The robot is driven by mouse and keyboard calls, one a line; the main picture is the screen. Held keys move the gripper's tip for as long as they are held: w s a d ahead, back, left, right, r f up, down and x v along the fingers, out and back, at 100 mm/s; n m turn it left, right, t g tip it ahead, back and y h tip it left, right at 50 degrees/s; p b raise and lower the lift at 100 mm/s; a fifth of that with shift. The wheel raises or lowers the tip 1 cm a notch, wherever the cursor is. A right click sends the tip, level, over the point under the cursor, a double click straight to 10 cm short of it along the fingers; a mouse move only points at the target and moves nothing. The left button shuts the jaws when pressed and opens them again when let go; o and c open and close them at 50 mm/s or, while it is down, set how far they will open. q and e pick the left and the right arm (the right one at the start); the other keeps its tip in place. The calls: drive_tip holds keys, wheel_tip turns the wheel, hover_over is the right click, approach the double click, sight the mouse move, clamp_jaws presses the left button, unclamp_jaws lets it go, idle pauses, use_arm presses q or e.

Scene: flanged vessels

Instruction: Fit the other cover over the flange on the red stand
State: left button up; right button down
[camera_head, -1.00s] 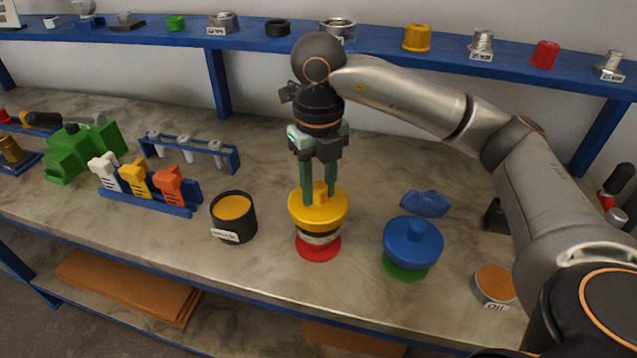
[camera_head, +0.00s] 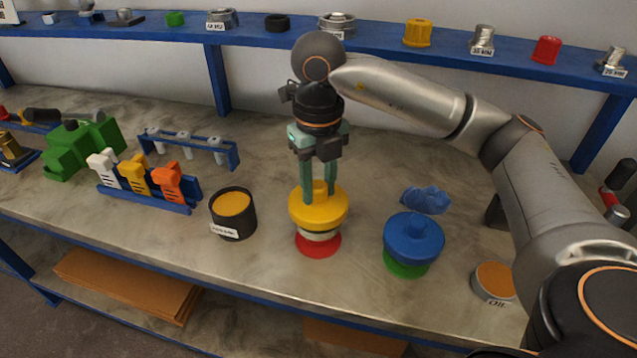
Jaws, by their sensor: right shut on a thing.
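The yellow cover (camera_head: 319,213) sits over the flanged vessel (camera_head: 318,236) on the red stand (camera_head: 318,247). It looks level and in contact with the flange, though I cannot tell whether it is fully seated. My right gripper (camera_head: 319,194) points straight down with its green fingers shut on the cover's central knob. A blue cover (camera_head: 414,237) sits on the green stand (camera_head: 405,266) to the right and hides the flange there. My left gripper is not in view.
A black tub with yellow contents (camera_head: 234,215) stands left of the red stand. A blue crumpled cloth (camera_head: 426,199) and an orange-topped oil tin (camera_head: 494,282) are at the right. Orange, yellow and white holders (camera_head: 140,181) stand further left. The front middle of the bench is clear.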

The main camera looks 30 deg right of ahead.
sight(319, 201)
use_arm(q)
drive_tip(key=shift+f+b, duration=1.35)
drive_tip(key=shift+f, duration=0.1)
use_arm(e)
drive_tip(key=shift+f, duration=1.85)
drive_tip(key=shift+c, duration=2.2)
unclamp_jaws()
use_arm(q)
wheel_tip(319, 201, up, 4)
drive_tip(key=p, duration=0.3)
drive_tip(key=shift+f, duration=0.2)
use_arm(e)
wheel_tip(319, 201, up, 13)
drive_tip(key=shift+f, duration=0.2)
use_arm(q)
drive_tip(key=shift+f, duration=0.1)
